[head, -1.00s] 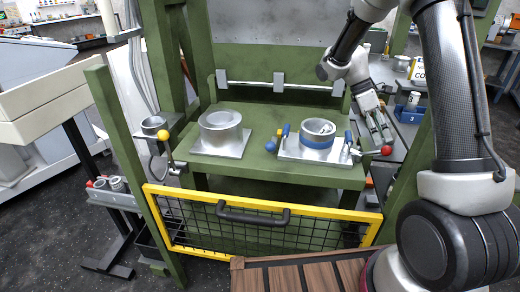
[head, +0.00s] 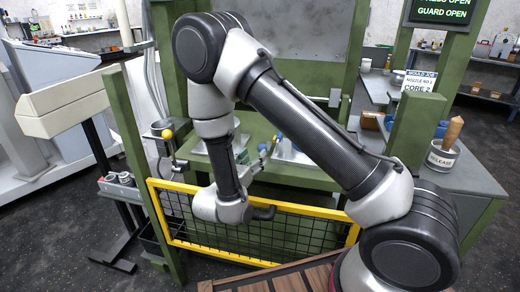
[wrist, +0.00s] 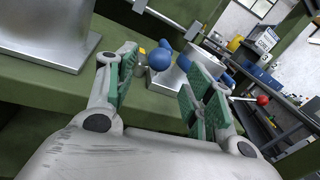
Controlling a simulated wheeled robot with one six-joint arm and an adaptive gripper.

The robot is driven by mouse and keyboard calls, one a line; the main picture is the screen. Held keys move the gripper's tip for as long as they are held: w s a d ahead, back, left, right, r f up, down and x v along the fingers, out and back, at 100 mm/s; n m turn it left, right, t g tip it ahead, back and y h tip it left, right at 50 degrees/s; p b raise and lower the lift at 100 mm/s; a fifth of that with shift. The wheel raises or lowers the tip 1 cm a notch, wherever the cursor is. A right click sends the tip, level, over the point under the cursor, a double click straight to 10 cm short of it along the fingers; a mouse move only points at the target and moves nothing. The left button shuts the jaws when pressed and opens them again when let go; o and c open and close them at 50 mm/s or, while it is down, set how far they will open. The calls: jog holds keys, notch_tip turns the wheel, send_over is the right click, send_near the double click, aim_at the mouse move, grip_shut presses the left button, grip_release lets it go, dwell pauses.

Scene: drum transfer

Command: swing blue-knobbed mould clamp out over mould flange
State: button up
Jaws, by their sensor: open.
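My gripper (wrist: 162,90) is open, its two green-padded fingers spread wide in the wrist view. The blue ball knob (wrist: 159,59) of the mould clamp shows between and beyond the fingertips, nearer the left finger. I cannot tell whether either finger touches it. In the head view, my arm covers much of the press table, and only a small part of the mould and clamp area shows.
A large silver block (wrist: 45,38) stands to the left of my fingers. A red ball knob (wrist: 262,100) is on the right. The yellow-framed guard (head: 180,225) stands low at the press front.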

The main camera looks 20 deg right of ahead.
aim_at(260, 150)
jog(key=x, duration=0.7)
jog(key=shift+w+d, duration=0.25)
jog(key=shift+w, duration=0.05)
grip_shut()
